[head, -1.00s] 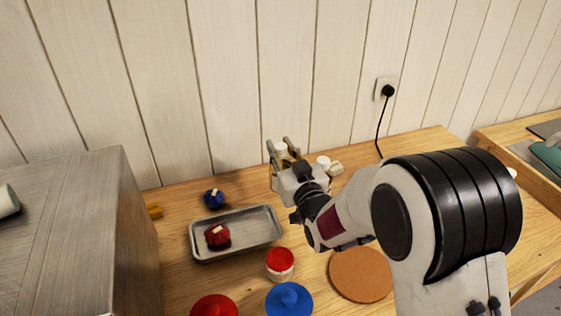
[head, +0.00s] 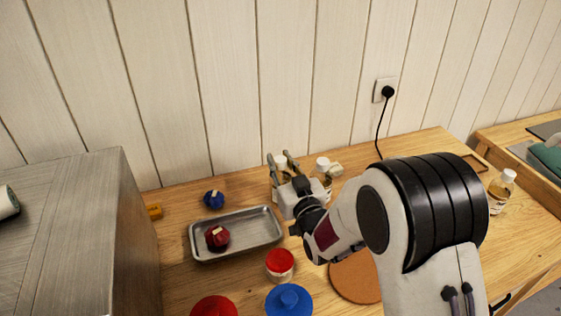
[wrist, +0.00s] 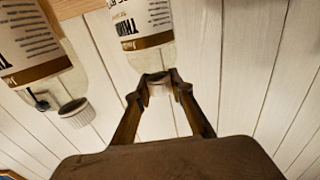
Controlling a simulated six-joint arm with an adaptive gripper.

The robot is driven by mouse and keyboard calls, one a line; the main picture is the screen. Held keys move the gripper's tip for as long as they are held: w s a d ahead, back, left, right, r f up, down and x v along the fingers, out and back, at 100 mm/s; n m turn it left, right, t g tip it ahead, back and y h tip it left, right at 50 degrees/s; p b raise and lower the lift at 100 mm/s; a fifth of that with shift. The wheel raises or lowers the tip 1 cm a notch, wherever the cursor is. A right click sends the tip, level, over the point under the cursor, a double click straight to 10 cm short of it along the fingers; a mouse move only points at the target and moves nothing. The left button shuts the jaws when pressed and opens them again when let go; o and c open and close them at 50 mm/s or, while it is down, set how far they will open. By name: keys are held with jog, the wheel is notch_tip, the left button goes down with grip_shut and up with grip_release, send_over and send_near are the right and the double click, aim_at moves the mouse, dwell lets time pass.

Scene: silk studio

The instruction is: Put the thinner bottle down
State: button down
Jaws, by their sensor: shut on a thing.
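My gripper (head: 281,160) is shut on the white cap of the thinner bottle (wrist: 145,25), with its fingers on either side of the cap. In the wrist view the bottle appears upside down, and its label reads "THINN…"; its base is out of frame. In the head view my gripper is at the back of the bench near the wall and partly hides the bottle. Whether its base touches the bench cannot be told. A second labelled bottle (wrist: 35,45) with a white cap stands close beside it; it shows just right of my gripper in the head view (head: 323,170).
A metal tray (head: 255,246) with a red object (head: 217,238) lies left of my gripper. A blue object (head: 213,199) stands behind it. A red-lidded jar (head: 280,265), blue lid (head: 289,300) and cork mat (head: 350,282) are in front. An amber bottle (head: 500,190) stands far right.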

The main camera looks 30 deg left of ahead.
jog(key=shift+f, duration=0.1)
jog(key=c, duration=1.8)
grip_release()
jog(key=shift+v, duration=5.95)
jog(key=shift+r, duration=0.2)
jog(key=shift+d, duration=0.1)
